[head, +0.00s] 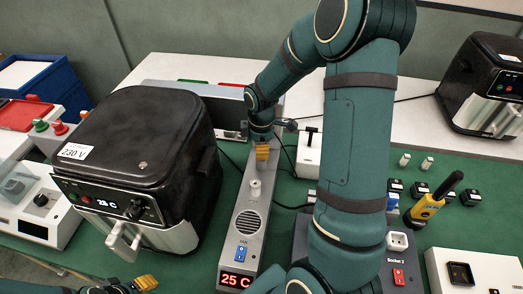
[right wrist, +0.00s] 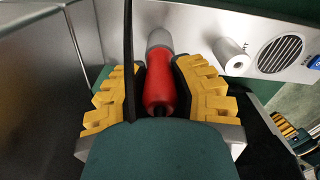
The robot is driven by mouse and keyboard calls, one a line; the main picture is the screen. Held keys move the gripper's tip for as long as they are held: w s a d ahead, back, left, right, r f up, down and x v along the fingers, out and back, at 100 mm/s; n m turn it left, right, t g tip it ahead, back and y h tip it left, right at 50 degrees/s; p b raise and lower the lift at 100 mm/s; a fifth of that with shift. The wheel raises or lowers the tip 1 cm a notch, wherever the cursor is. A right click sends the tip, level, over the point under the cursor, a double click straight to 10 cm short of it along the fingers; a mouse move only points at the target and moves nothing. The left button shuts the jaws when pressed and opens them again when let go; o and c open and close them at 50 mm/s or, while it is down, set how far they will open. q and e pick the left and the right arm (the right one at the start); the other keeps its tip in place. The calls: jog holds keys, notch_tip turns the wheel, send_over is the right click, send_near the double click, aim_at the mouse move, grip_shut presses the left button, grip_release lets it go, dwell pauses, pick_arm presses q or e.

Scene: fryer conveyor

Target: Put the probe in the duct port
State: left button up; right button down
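The probe (right wrist: 160,85) has a red handle and shows in the right wrist view between the yellow, black-padded fingers of my right gripper (right wrist: 158,88). The pads press close on both sides of it. A grey cylinder sits at its far end; I cannot tell whether it is part of the probe or a socket. The long grey duct unit (head: 235,238) has a white round port (head: 254,188), also in the wrist view (right wrist: 232,57), beside the probe and apart from it. My right gripper (head: 262,150) is over the duct's far end. My left gripper (head: 145,283) shows partly at the bottom edge.
A black air fryer (head: 130,150) stands left of the duct, close to it. A socket box (head: 398,240) and a yellow handheld tool (head: 427,208) are at the right. Black cables (head: 284,160) run near the duct's far end.

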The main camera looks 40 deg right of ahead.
pick_arm(q)
jog(key=shift+r, duration=0.1)
pick_arm(e)
jog(key=shift+r, duration=0.15)
jog(key=shift+r+p, duration=1.95)
jog(key=shift+r, duration=0.45)
pick_arm(q)
notch_tip(320, 180, up, 4)
jog(key=shift+f, duration=0.2)
jog(key=shift+f, duration=0.1)
pick_arm(e)
jog(key=shift+w+a, duration=0.1)
